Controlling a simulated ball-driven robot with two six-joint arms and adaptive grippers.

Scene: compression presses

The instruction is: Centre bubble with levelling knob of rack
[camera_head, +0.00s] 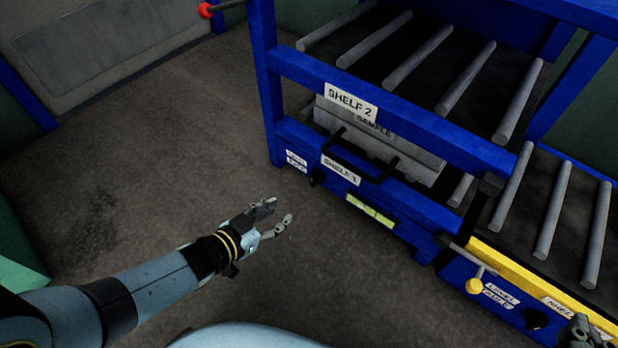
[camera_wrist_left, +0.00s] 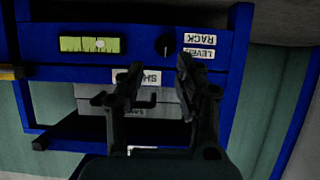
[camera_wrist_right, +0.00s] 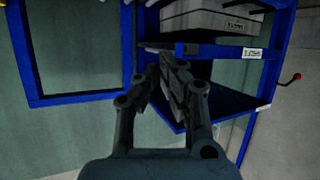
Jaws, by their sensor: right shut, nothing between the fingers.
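The rack's levelling knob (camera_head: 317,180) is a small black knob on the blue rack's lower beam, beside the "LEVEL RACK" label (camera_head: 296,160). The knob (camera_wrist_left: 165,46) also shows in the left wrist view, upside down. The yellow-green bubble vial (camera_head: 370,210) is on the same beam. In the left wrist view the vial (camera_wrist_left: 78,44) has a pale bubble (camera_wrist_left: 100,44) somewhat right of its middle. My left gripper (camera_head: 280,212) is open and empty, in front of the knob and apart from it. My right gripper (camera_wrist_right: 168,72) is shut and empty.
Above the beam, a black handle (camera_head: 352,165) and a grey "SAMPLE" block (camera_head: 410,152) sit under shelf 2. At right, a yellow rail (camera_head: 530,270), a yellow ball lever (camera_head: 473,285) and another black knob (camera_head: 536,318) stand out. The floor (camera_head: 140,140) at left is clear.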

